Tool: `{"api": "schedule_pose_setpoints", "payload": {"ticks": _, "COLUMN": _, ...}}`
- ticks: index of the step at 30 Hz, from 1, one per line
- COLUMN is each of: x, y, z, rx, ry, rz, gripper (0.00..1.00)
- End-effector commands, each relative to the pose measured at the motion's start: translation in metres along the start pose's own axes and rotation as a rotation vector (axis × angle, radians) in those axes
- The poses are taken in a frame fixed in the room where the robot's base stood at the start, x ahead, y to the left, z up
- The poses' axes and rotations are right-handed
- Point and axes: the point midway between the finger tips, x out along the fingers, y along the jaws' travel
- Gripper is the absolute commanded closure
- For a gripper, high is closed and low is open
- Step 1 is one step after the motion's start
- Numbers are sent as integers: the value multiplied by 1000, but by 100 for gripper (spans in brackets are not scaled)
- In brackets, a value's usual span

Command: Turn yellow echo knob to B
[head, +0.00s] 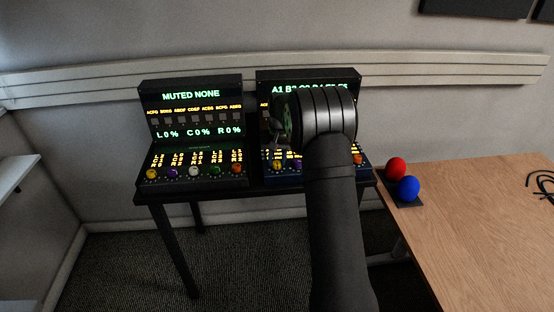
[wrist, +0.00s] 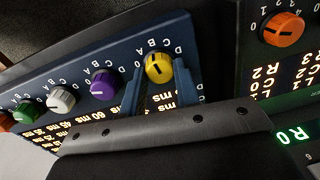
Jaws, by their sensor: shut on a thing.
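The yellow echo knob (wrist: 158,68) is on the blue panel (wrist: 60,92) in the wrist view, with letters around it. A dark line on its face runs nearly vertical in that view; I cannot tell surely which letter it points at. My gripper (wrist: 161,84) has one finger on each side of the knob and is shut on it. In the head view the yellow knob (head: 278,166) shows at the left of the right-hand unit (head: 263,78). My arm covers part of that unit, and my fingertips are not clear there.
Purple (wrist: 103,84), white (wrist: 61,99) and green knobs (wrist: 25,112) sit in a row beside the yellow one. The left unit (head: 190,84) stands close by, with its orange knob (wrist: 283,28) near. A wooden desk (head: 470,230) at right holds red (head: 396,168) and blue balls (head: 408,188).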

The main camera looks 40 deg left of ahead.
Motion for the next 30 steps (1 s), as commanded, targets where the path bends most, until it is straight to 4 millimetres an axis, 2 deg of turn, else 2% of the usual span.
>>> {"api": "schedule_pose_setpoints", "payload": {"ticks": 9, "x": -1, "y": 0, "z": 0, "rx": 112, "ry": 8, "rz": 0, "gripper": 94}}
{"api": "schedule_pose_setpoints", "payload": {"ticks": 25, "x": -1, "y": 0, "z": 0, "rx": 131, "ry": 10, "rz": 0, "gripper": 94}}
{"api": "schedule_pose_setpoints", "payload": {"ticks": 26, "x": -1, "y": 0, "z": 0, "rx": 131, "ry": 10, "rz": 0, "gripper": 66}}
{"api": "schedule_pose_setpoints", "payload": {"ticks": 28, "x": -1, "y": 0, "z": 0, "rx": 131, "ry": 10, "rz": 0, "gripper": 52}}
{"api": "schedule_pose_setpoints", "payload": {"ticks": 30, "x": -1, "y": 0, "z": 0, "rx": 131, "ry": 9, "rz": 0, "gripper": 50}}
